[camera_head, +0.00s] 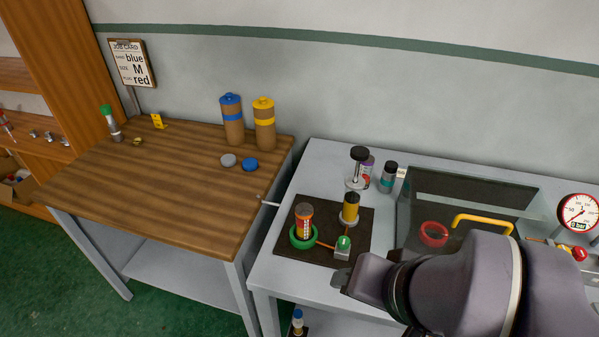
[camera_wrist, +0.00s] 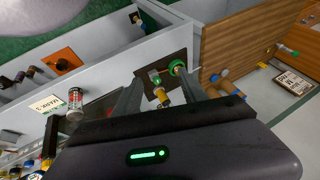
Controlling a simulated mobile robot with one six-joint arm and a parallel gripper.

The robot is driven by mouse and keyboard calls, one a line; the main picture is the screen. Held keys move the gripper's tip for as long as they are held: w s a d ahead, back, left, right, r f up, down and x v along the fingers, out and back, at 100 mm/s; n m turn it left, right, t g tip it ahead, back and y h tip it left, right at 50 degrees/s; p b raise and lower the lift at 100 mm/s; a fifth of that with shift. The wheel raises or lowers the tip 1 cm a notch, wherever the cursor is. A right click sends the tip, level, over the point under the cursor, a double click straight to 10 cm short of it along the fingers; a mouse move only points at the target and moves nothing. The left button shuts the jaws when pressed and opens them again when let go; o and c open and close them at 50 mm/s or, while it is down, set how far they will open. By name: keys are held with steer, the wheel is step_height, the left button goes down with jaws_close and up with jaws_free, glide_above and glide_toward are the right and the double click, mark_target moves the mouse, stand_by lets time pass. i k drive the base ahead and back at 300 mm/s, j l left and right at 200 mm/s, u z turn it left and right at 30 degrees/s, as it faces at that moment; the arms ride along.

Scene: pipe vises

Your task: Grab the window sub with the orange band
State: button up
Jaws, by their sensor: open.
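My gripper (camera_wrist: 160,84) is open in the wrist view, its two fingers apart with nothing held between them. Beyond the fingers is a dark mat on the grey bench, with a green ring and a yellow cylinder (camera_wrist: 162,96).
The dark mat (camera_head: 345,213) holds a red-orange can (camera_head: 304,219) in a green ring, a yellow cylinder (camera_head: 350,208) and a green-topped block (camera_head: 343,246). A clear-sided box with a yellow handle (camera_head: 482,220) stands right. Blue- and yellow-banded canisters (camera_head: 264,124) stand on the wooden table.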

mark_target(304, 211)
steer(key=i+j+z, duration=0.15)
steer(key=j, duration=0.15)
steer(key=i+j+z, duration=0.15)
steer(key=j, duration=0.15)
steer(key=i+j+z, duration=0.15)
steer(key=j, duration=0.15)
steer(key=j+z, duration=0.15)
steer(key=j, duration=0.2)
steer(key=i, duration=0.05)
